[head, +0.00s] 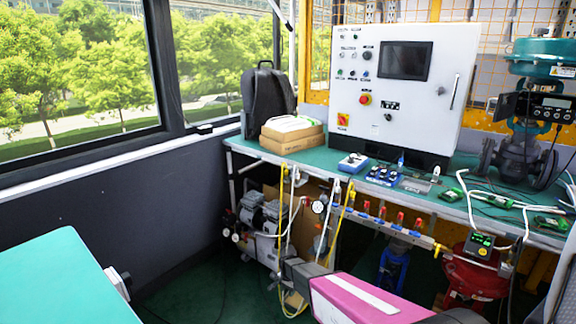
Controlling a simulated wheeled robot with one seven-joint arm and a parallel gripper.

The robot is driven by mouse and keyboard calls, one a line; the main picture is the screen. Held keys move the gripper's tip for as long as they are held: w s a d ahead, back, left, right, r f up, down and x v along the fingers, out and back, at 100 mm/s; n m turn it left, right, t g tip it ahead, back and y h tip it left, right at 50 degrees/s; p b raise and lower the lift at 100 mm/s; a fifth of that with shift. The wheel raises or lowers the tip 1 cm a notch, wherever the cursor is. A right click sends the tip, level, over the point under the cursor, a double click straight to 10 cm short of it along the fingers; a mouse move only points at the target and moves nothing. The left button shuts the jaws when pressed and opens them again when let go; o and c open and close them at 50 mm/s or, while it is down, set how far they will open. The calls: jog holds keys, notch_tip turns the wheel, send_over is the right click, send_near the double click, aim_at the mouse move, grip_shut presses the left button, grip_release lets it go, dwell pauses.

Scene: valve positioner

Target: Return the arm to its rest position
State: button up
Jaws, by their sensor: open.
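My arm's pink and white link reaches in from the bottom edge of the head view. My gripper (290,268) is the small grey part at its far end, left of the link and in front of the compressor under the bench. It is open and holds nothing that I can see. Its fingers are small and hard to tell from the hoses behind. The valve positioner (552,107) is mounted on the valve (522,158) at the right end of the bench, well apart from my gripper.
A green-topped workbench (330,178) carries a white control cabinet (400,85), boxes (291,135) and a black backpack (266,91). Yellow and white hoses hang from its front edge. A compressor (262,232) stands below. Another green surface (65,285) is at the lower left, with open floor between.

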jog(key=s+d+r+n, duration=0.2)
jog(key=s+d+r, duration=0.4)
jog(key=r, duration=0.5)
jog(key=s+d+r+n, duration=0.3)
jog(key=s+d+r, duration=0.3)
jog(key=r, duration=0.5)
jog(key=s+d+r+n, duration=0.2)
jog(key=s+d+r, duration=0.4)
jog(key=r, duration=0.5)
jog(key=shift+s+d+r, duration=0.25)
jog(key=shift+s+d, duration=0.05)
jog(key=shift+s, duration=0.1)
